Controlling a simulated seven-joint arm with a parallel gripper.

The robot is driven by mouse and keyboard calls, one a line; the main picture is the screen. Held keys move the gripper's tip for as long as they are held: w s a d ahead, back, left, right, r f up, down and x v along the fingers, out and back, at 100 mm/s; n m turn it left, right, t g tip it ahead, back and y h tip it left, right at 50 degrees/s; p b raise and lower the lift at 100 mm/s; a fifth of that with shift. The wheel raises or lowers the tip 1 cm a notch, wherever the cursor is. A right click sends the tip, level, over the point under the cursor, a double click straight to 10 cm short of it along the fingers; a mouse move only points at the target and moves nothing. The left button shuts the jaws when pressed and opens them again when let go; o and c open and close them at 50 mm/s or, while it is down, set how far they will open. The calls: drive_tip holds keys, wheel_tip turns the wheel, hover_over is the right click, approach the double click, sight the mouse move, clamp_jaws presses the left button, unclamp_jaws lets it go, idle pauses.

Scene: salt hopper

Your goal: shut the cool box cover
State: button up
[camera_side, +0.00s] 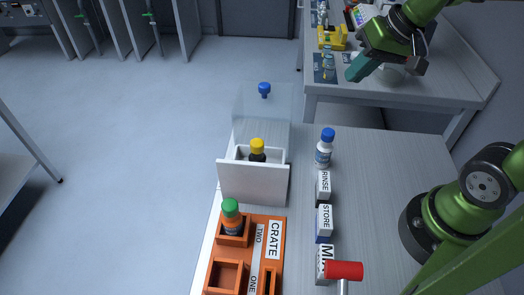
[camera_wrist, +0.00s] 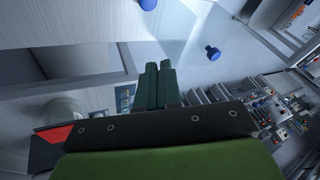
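The cool box (camera_side: 254,184) is a white open-topped box on the near table. A bottle with a yellow cap (camera_side: 257,145) stands inside it. Its clear cover (camera_side: 245,103) stands raised at the box's far side, with a blue knob (camera_side: 264,89) near its top; the box is open. In the wrist view the knob (camera_wrist: 212,53) shows right of the fingers. My gripper (camera_side: 359,68) is in the air, right of and beyond the cover, apart from it. In the wrist view its dark green fingers (camera_wrist: 158,68) lie together with nothing visible between them.
A blue-capped bottle (camera_side: 324,149) and several small labelled boxes (camera_side: 324,186) stand right of the cool box. An orange crate (camera_side: 263,249) holding a green-capped bottle is in front. A second table (camera_side: 440,95) with several items lies behind. The floor at left is clear.

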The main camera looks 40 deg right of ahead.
drive_tip(key=w, duration=0.3)
drive_tip(key=w+d+n+g, duration=0.1)
drive_tip(key=w, duration=0.2)
drive_tip(key=w+d+f+n+g+y, duration=0.1)
drive_tip(key=w, duration=0.2)
drive_tip(key=shift+w+d, duration=0.2)
drive_tip(key=shift+d, duration=0.05)
clamp_jaws()
drive_tip(key=w+d+r+n+g+y, duration=0.15)
drive_tip(key=w+n+y, duration=0.35)
drive_tip(key=w+n, duration=0.55)
hover_over(274, 90)
drive_tip(key=w+d, duration=0.1)
drive_tip(key=shift+g, duration=0.45)
wheel_tip(274, 90, down, 8)
drive_tip(key=shift+d+r, duration=0.1)
drive_tip(key=shift+d, duration=0.05)
drive_tip(key=shift+s+a, duration=0.3)
drive_tip(key=shift+a, duration=0.2)
drive_tip(key=shift+s+a, duration=0.1)
drive_tip(key=shift+a, duration=0.05)
drive_tip(key=s+a, duration=1)
